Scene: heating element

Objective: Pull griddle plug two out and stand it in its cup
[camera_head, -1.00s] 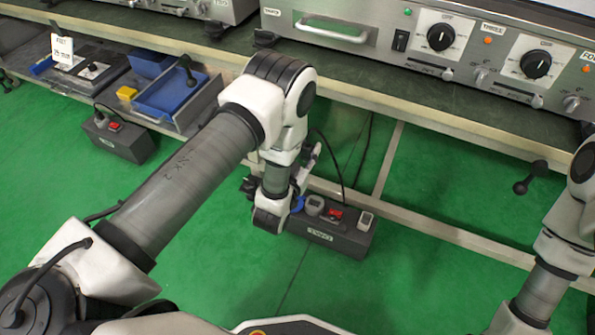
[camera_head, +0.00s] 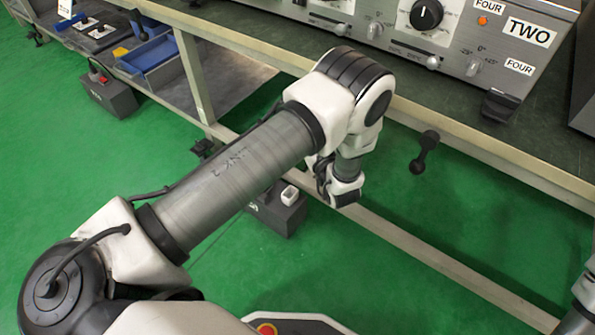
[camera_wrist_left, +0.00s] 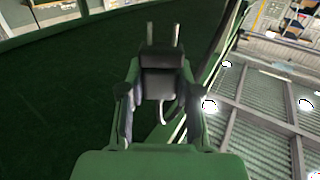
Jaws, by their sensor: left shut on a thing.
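In the left wrist view my left gripper (camera_wrist_left: 157,98) is shut on a dark grey plug (camera_wrist_left: 161,80). Its two metal prongs stick out past the fingers, and no socket touches them. In the head view my left arm reaches over the floor in front of the bench. Its fingers and the held plug are hidden there behind the wrist. A dark power box (camera_head: 277,214) stands on the floor, partly behind my arm, with a white plug (camera_head: 290,195) at its right end. No cup can be made out. Only part of my right arm shows at the right edge.
A griddle marked TWO (camera_head: 528,31) stands on the bench. The bench's lower rail (camera_head: 420,250) runs close behind my left wrist. A black double-ended piece (camera_head: 425,150) is right of my wrist. Blue bins (camera_head: 150,58) and another power box (camera_head: 107,95) are at the left.

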